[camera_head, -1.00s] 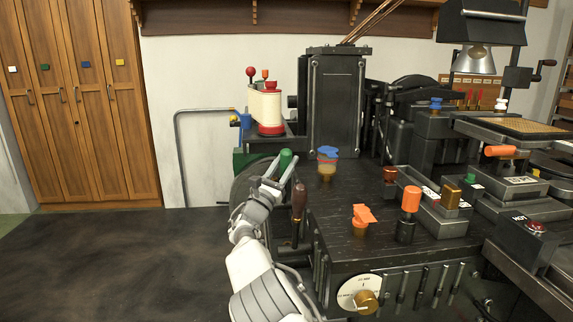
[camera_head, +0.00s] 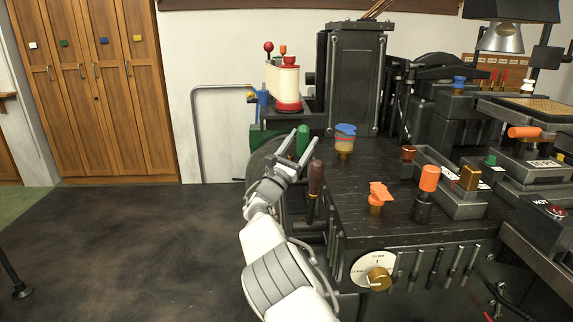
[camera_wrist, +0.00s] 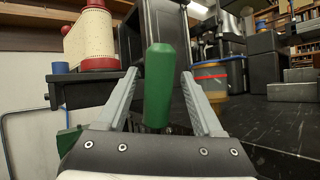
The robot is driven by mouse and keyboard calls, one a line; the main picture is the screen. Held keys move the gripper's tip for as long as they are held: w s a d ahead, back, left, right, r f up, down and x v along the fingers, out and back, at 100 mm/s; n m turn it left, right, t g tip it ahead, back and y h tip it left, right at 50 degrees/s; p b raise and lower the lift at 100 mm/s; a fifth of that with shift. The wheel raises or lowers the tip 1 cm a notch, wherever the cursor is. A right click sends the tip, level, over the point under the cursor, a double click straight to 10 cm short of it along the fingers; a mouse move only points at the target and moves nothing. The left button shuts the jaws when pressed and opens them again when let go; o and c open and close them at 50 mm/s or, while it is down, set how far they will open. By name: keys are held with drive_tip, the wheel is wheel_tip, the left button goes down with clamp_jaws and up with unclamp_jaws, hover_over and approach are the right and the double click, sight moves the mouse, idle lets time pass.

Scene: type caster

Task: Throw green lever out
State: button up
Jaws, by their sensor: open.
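The green lever (camera_head: 302,141) stands upright at the left side of the black machine. In the wrist view its green handle (camera_wrist: 160,88) rises between my two open fingers, with visible gaps on both sides. My gripper (camera_head: 296,148) is open around or just in front of the handle; it also shows in the wrist view (camera_wrist: 159,100). I cannot tell how deep the handle lies between the fingers. The lever's lower end is hidden by my gripper.
A brown-handled lever (camera_head: 316,178) stands just right of my gripper. A blue-topped amber jar (camera_head: 345,141) and an orange knob (camera_head: 379,192) are on the machine top (camera_head: 400,215). A cream and red cylinder (camera_head: 283,85) stands behind.

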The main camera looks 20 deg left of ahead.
drive_tip(key=p+v, duration=0.3)
drive_tip(key=v, duration=1.3)
drive_tip(key=shift+s+f, duration=0.25)
drive_tip(key=shift+f, duration=0.05)
